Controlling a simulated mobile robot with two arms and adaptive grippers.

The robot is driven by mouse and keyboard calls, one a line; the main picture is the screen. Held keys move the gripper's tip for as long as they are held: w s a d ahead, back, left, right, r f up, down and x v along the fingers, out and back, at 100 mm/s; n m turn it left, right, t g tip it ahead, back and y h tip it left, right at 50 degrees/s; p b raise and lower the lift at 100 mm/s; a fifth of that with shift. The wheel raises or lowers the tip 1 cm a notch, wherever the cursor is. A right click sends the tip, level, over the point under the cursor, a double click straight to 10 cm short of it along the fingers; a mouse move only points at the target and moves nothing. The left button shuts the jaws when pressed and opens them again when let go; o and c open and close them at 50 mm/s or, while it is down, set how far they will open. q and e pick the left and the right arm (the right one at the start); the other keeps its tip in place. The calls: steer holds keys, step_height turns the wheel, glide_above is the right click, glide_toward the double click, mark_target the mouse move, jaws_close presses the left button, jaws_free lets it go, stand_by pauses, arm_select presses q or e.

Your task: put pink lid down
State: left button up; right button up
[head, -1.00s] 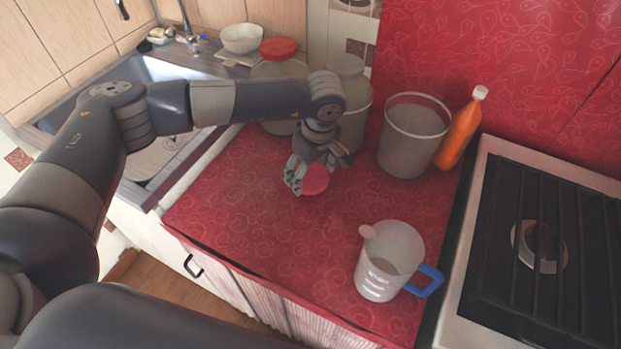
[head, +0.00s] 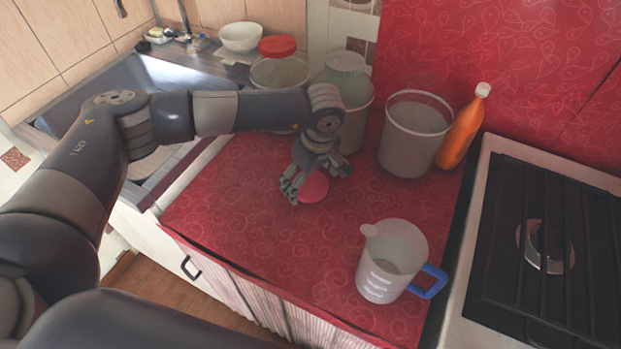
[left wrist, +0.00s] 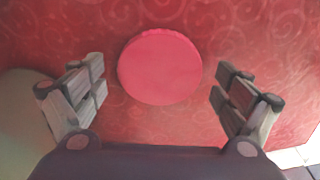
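The pink lid (head: 314,188) is a round flat disc on the red patterned oilcloth counter (head: 240,215). In the left wrist view the lid (left wrist: 160,66) lies flat between and a little beyond my left gripper's fingers. My left gripper (left wrist: 160,88) is open, with a clear gap between each finger and the lid. In the head view the left gripper (head: 313,183) is low over the counter at the lid and hides part of it. My right gripper is not in view.
Jars and a grey bucket (head: 412,145) stand behind the gripper, with an orange bottle (head: 460,130) beside the bucket. A measuring jug (head: 388,262) with a blue handle stands at front right. The stove (head: 545,250) is right, the sink left. The counter's front left is clear.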

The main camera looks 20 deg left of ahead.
mark_target(315, 190)
arm_select(q)
steer(key=shift+r+p, duration=0.5)
steer(key=shift+p, duration=0.1)
step_height(315, 190, up, 12)
steer(key=s+d+b, duration=0.1)
steer(key=b, duration=0.1)
steer(key=shift+d+f, duration=0.15)
steer(key=shift+d, duration=0.1)
